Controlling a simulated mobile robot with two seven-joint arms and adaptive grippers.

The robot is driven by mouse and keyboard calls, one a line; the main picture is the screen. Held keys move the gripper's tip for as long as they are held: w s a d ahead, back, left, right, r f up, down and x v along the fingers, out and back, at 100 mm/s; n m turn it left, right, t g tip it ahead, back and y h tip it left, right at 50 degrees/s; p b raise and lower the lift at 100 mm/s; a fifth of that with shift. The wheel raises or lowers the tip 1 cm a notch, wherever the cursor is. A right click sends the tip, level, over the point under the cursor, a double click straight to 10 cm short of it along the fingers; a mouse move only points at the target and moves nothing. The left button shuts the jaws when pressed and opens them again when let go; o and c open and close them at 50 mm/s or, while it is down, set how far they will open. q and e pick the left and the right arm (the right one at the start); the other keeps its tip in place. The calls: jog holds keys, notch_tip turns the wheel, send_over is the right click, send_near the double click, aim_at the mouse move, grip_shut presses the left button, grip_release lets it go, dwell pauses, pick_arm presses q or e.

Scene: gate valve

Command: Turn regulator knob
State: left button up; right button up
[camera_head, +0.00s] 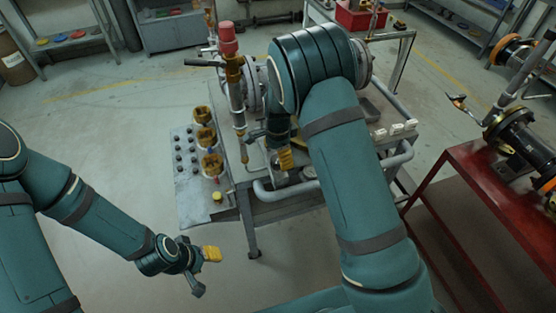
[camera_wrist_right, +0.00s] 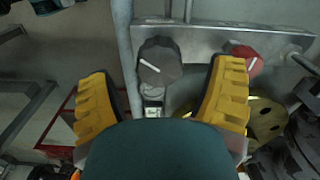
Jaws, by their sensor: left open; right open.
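In the right wrist view a dark grey round knob (camera_wrist_right: 160,60) with a white pointer line sits on a metal plate. A red knob (camera_wrist_right: 245,60) with a white mark is on its right. My right gripper (camera_wrist_right: 160,95) is open, its yellow pads either side of the dark knob in the picture; contact cannot be told. In the head view the right gripper (camera_head: 272,150) is at the bench, partly hidden by its arm, and the knobs near it cannot be made out. My left gripper (camera_head: 204,271) is open and empty over the floor, left of the bench.
The bench carries a panel (camera_head: 188,165) with small black buttons, gold round fittings (camera_head: 205,138) and a red-topped upright valve (camera_head: 228,45). Grey pipes (camera_head: 285,193) run along its front. A red table (camera_head: 470,175) with pipework stands right. Floor at left is clear.

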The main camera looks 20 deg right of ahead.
notch_tip(320, 180, up, 9)
dwell(0.3)
dwell(0.5)
